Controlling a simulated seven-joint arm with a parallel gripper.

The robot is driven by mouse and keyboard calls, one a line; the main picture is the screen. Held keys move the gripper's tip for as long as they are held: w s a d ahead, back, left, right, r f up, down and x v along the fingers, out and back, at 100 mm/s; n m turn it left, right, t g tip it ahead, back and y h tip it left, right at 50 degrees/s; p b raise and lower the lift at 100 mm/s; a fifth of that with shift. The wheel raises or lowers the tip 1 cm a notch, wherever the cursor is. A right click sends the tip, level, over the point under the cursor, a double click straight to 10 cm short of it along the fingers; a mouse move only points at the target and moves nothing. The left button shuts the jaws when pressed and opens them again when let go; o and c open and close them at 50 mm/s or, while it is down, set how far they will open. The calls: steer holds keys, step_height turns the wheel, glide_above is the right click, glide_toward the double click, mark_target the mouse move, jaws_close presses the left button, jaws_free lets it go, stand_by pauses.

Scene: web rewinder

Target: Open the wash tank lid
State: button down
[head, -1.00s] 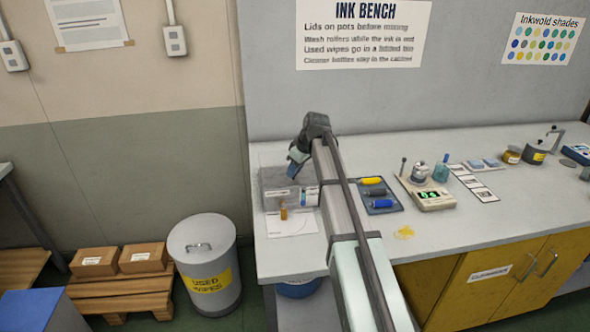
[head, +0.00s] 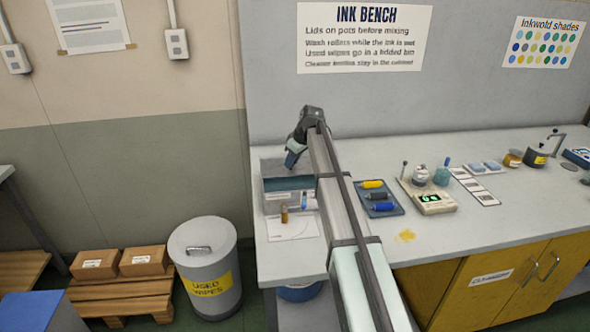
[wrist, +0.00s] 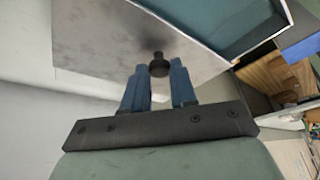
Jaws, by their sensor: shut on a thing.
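The wash tank (head: 272,202) stands at the left end of the bench, its teal inside showing from above. Its grey lid (head: 273,167) is tilted up at the tank's back, partly hidden by my arm. In the wrist view the lid (wrist: 100,40) is a flat grey plate with a black knob (wrist: 158,62). My gripper (head: 291,160) is at the lid; in the wrist view its blue fingers (wrist: 159,72) are shut on the knob. The tank's teal inside (wrist: 262,32) lies beyond the lid's edge there.
A small amber bottle (head: 284,214) stands before the tank on a white sheet. A blue tray of rollers (head: 380,208) and a scale (head: 434,201) are to the right of my arm. The back wall is close behind. A used-wipes bin (head: 203,262) stands on the floor.

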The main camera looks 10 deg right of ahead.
steer(key=w, duration=0.4)
steer(key=shift+w, duration=0.15)
steer(key=c, duration=0.9)
jaws_free()
steer(key=v, duration=1.4)
